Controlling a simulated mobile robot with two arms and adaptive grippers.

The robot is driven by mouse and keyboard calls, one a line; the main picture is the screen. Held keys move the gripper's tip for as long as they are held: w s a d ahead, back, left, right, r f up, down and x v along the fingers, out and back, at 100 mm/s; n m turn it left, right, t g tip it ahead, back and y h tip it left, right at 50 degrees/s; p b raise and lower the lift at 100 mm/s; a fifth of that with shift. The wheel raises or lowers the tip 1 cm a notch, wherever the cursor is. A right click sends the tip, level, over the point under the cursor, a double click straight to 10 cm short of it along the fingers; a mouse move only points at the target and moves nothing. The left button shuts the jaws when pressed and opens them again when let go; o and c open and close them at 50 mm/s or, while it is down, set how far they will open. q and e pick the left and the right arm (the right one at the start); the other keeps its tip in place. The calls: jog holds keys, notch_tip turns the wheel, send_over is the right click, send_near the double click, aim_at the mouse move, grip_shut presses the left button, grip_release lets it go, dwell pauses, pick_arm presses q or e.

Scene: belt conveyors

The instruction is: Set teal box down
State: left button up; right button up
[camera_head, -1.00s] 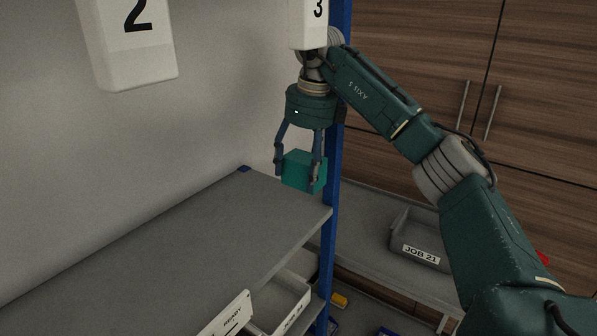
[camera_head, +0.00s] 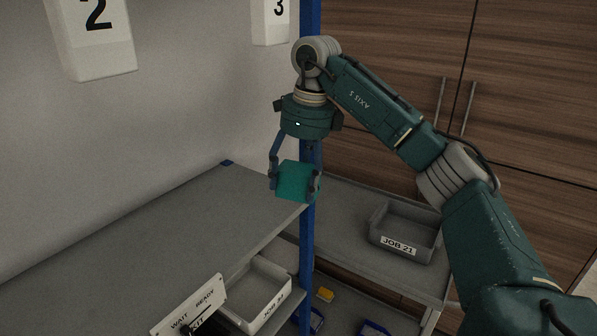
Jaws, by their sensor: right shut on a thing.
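The teal box (camera_head: 294,181) is a small cube held between the fingers of my right gripper (camera_head: 294,178). The gripper points down, with one finger on each side of the box. In the picture the box overlaps the right end of the grey upper shelf (camera_head: 190,225), near the blue post (camera_head: 307,235). I cannot tell how far the box is above or in front of the shelf. My left gripper is not in view.
The upper shelf surface is bare. Below it are a white bin (camera_head: 262,290) and a WAIT/READY sign (camera_head: 190,308). A grey JOB 21 bin (camera_head: 405,232) stands on a lower surface at right. Signs 2 (camera_head: 97,40) and 3 (camera_head: 271,22) hang above.

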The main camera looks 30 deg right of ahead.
jog(key=s+a+f+n+g, duration=0.1)
jog(key=s+a+f+n, duration=0.3)
jog(key=s+n, duration=0.3)
jog(key=s+a+f+n+g, duration=0.1)
jog(key=s+a+f+n, duration=0.4)
jog(key=n, duration=0.7)
jog(key=s+a+f+n+h, duration=0.1)
jog(key=s+a+f+n, duration=0.4)
jog(key=s+a+n, duration=0.2)
jog(key=s+n, duration=0.2)
jog(key=n, duration=0.1)
jog(key=shift+f+g, duration=0.25)
jog(key=shift+g, duration=0.15)
